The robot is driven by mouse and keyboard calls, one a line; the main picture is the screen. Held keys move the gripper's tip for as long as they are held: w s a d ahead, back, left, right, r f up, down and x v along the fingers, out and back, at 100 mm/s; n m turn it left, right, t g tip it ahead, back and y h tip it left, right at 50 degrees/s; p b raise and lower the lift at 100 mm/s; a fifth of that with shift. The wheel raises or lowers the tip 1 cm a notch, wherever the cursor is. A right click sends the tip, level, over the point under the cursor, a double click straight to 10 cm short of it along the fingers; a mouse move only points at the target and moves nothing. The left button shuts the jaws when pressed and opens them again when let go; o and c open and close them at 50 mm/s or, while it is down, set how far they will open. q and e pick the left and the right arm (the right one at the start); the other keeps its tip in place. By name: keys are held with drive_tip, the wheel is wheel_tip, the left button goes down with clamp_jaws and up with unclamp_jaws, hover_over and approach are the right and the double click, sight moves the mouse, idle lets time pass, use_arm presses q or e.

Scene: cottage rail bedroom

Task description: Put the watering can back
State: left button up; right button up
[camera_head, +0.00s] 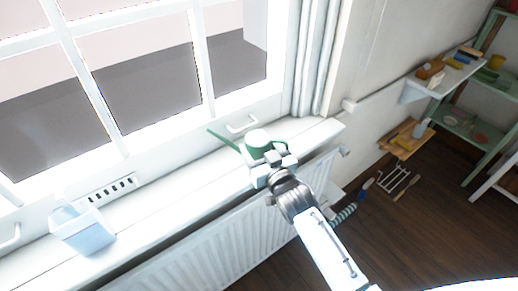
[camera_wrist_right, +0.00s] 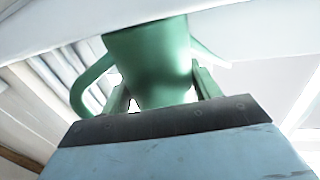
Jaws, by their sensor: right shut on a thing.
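The green watering can (camera_head: 259,145) is at the right end of the white windowsill (camera_head: 165,190), with its spout pointing left toward the window. My right gripper (camera_head: 270,160) reaches up from below and is shut on the can. In the right wrist view the green can body (camera_wrist_right: 150,62) sits between the two fingers, with its curved handle (camera_wrist_right: 88,85) at the left. The gripper hides part of the can, and I cannot tell whether its base touches the sill. My left gripper is not in view.
A pale blue container (camera_head: 84,232) stands on the sill at the left. A white radiator (camera_head: 215,240) is below the sill. A curtain (camera_head: 316,60) hangs behind the sill's right end. Shelves with small objects (camera_head: 450,70) are at the right. The middle of the sill is clear.

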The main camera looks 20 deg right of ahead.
drive_tip(key=shift+r, duration=0.1)
drive_tip(key=o, duration=1.3)
drive_tip(key=shift+f, duration=0.2)
drive_tip(key=shift+c, duration=0.2)
drive_tip(key=shift+s+r, duration=0.1)
drive_tip(key=shift+r, duration=0.15)
drive_tip(key=s+d, duration=0.1)
drive_tip(key=s, duration=1)
drive_tip(key=shift+s+d+p, duration=0.4)
